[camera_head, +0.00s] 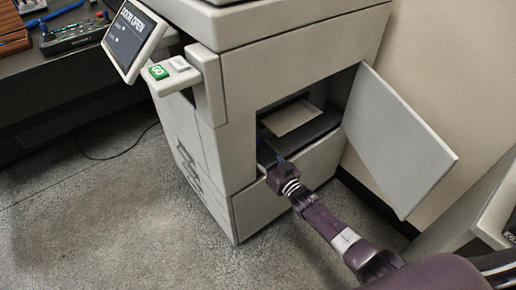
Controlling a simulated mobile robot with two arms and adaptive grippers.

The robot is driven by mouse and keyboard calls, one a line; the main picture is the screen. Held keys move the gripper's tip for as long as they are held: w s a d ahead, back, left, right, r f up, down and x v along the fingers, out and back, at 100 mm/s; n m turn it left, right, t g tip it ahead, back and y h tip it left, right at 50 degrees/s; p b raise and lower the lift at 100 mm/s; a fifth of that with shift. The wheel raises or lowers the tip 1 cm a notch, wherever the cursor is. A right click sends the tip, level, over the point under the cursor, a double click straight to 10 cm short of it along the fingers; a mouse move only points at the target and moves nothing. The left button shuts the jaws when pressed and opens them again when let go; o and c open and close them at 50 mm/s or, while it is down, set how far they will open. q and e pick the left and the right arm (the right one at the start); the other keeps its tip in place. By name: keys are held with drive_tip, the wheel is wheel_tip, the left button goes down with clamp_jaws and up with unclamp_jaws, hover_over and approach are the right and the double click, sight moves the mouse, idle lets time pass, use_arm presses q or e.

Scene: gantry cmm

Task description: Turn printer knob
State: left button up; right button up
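The printer (305,45) is a large beige machine with its front compartment open. Its door (400,140) is swung out to the right. Inside the compartment, a sheet of paper (295,117) lies on a dark surface. My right arm reaches in from the lower right, and my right gripper (270,156) is at the lower left part of the opening. A small dark bluish part shows at the gripper's tip; I cannot tell whether it is the knob or a finger. No knob is clearly visible. The gripper's finger opening is too small and dark to judge. My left gripper is out of view.
The printer's display (133,38) reads "DOOR OPEN", with a green "GO" button (158,72) below it. A dark workbench (55,95) with tools stands at the left. A thin cable (110,155) lies on the grey floor (110,220). A light-coloured wall is behind the door.

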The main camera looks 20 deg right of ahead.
drive_tip(key=shift+v, duration=4)
drive_tip(key=shift+d+f, duration=0.1)
drive_tip(key=shift+f, duration=0.05)
